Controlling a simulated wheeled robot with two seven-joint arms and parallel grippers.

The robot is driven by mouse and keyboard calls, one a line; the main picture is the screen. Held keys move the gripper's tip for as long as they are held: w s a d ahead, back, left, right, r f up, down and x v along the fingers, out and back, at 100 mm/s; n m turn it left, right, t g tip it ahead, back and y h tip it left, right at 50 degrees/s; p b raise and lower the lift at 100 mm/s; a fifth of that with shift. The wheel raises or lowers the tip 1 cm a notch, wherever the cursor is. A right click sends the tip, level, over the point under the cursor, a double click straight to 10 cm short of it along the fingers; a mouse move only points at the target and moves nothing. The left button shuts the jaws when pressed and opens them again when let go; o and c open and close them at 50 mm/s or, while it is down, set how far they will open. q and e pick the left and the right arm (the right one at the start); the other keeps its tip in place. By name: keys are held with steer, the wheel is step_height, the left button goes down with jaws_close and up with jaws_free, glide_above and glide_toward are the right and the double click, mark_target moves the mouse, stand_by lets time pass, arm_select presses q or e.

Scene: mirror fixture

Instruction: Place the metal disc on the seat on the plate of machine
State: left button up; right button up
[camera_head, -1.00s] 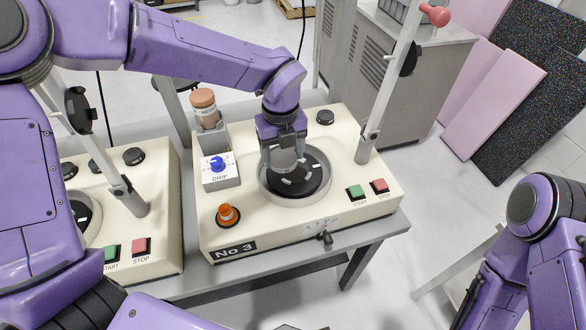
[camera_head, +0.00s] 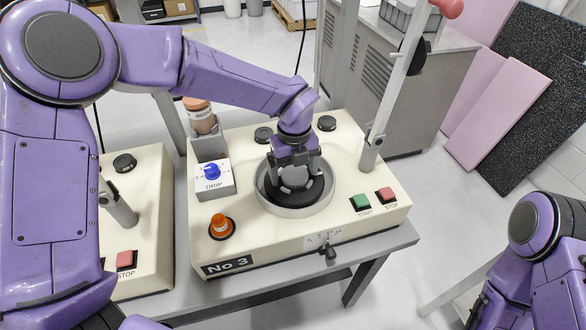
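The No 3 machine (camera_head: 262,240) is cream-coloured and has a round dark plate (camera_head: 268,196) inside a metal ring on its top. My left gripper (camera_head: 295,179) points down over this plate. Its fingers stand on both sides of a grey metal disc (camera_head: 294,178) and appear shut on it. The disc is at or just above the plate; I cannot tell whether it touches. The fingers and disc hide part of the plate and any seat there. My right arm is at the lower right; its gripper is out of view.
A blue-knobbed DRIP box (camera_head: 214,178), a brown-capped bottle (camera_head: 200,117) and an orange knob (camera_head: 221,226) stand left of the plate. Green (camera_head: 360,202) and red (camera_head: 386,195) buttons and an upright lever arm (camera_head: 392,98) are at right. Another machine (camera_head: 140,215) stands left.

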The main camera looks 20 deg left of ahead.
mark_target(294, 175)
arm_select(q)
steer(key=shift+w+r, duration=0.15)
steer(key=shift+r, duration=0.2)
step_height(294, 175, up, 12)
steer(key=b, duration=0.1)
steer(key=shift+f, duration=0.25)
steer(key=shift+r, duration=0.1)
